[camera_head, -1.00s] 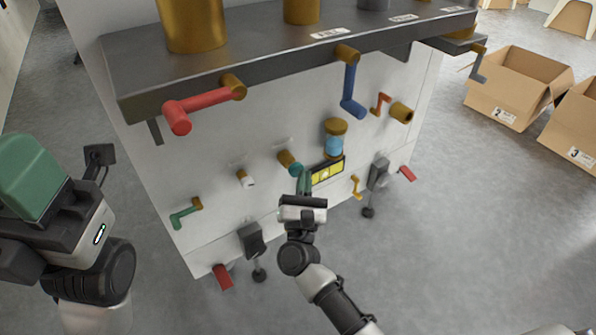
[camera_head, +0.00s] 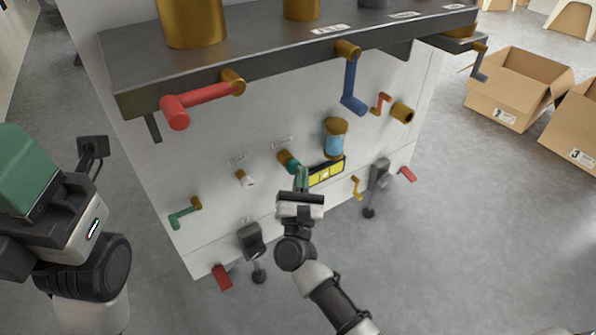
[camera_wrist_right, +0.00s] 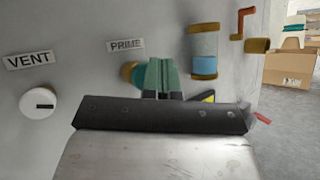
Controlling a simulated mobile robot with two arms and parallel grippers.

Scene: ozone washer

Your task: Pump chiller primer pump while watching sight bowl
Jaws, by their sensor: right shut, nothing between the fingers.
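The primer pump is a brass-collared knob with a teal end (camera_head: 290,162) on the white panel, under the PRIME label (camera_wrist_right: 126,45). My right gripper (camera_head: 302,176) is shut and empty. Its green fingers (camera_wrist_right: 162,76) point at the panel and partly cover the teal knob (camera_wrist_right: 138,76); whether they touch it I cannot tell. The sight bowl (camera_head: 334,142) sits up and right of it, with brass ends and blue inside. In the right wrist view the bowl (camera_wrist_right: 203,50) shows blue liquid low in grey glass. My left gripper (camera_head: 28,172) hangs at the left edge, its finger gap unclear.
A yellow-framed plate (camera_head: 326,172) is just right of my right fingers. A white VENT knob (camera_wrist_right: 38,104) is on the left. Red (camera_head: 200,102) and blue (camera_head: 352,86) levers stick out above. Pedals (camera_head: 251,240) stand below. Open cardboard boxes (camera_head: 515,90) are at the right.

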